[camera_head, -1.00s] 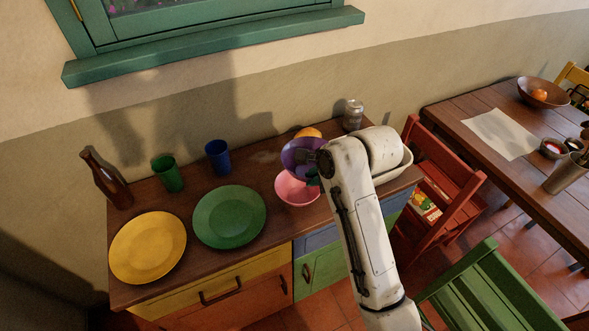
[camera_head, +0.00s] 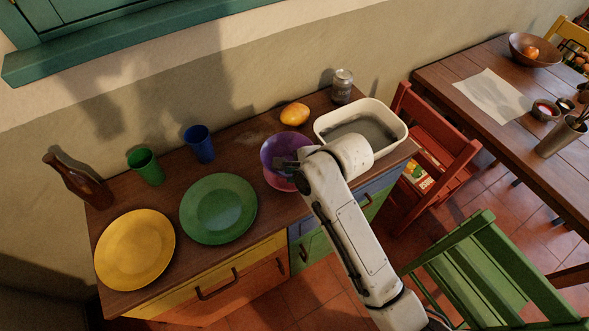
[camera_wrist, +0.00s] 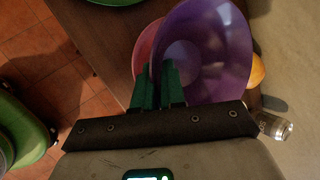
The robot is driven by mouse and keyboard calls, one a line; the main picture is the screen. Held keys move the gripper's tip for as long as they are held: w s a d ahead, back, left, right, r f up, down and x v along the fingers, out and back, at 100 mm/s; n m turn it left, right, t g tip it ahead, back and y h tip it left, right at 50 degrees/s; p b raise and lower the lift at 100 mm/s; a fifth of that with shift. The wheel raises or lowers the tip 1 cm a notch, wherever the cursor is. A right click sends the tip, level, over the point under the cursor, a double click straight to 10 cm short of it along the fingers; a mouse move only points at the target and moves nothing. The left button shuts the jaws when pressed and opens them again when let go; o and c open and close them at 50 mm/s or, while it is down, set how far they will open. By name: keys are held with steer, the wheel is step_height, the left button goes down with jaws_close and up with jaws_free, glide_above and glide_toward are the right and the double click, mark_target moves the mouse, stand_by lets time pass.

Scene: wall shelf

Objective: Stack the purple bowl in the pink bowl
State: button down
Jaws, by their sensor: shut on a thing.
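The purple bowl (camera_head: 286,150) is held by my gripper (camera_head: 296,168) just above the pink bowl (camera_head: 274,183). In the wrist view the green fingers (camera_wrist: 160,88) are shut on the near wall of the purple bowl (camera_wrist: 215,50), which looks tilted. The pink bowl shows as a strip behind it (camera_wrist: 146,45). In the head view the purple bowl covers most of the pink one. I cannot tell whether the two bowls touch.
A green plate (camera_head: 218,208) and a yellow plate (camera_head: 135,250) lie to the left. Blue (camera_head: 200,143) and green (camera_head: 146,166) cups and a brown bottle (camera_head: 75,181) stand behind them.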

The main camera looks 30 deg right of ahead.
steer(key=shift+f, duration=0.35)
steer(key=shift+f, duration=0.25)
steer(key=c, duration=1.2)
jaws_free()
steer(key=shift+r, duration=0.1)
